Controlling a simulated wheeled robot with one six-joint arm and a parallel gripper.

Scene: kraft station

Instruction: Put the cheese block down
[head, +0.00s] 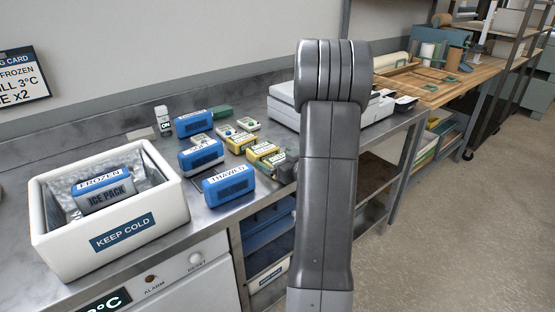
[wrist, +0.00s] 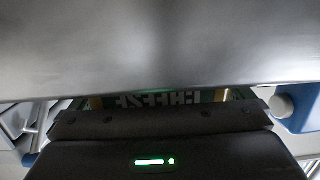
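In the wrist view, a label reading CHEESE (wrist: 160,99) shows upside down in a narrow gap just beyond the dark front edge of my gripper (wrist: 160,122). Its green and yellow edges show on both sides, and the rest of the block is hidden. A blurred grey surface covers the top of that view. The fingertips are not visible, so I cannot tell whether they grip the block. In the head view, my arm hides most of the gripper. Yellow packs (head: 264,152) lie on the counter just left of the arm; their labels are too small to read surely.
Blue packs (head: 228,186) stand beside the yellow packs. A pale grey device (head: 284,107) stands behind the arm. A wooden bench (head: 440,88) is at the right.

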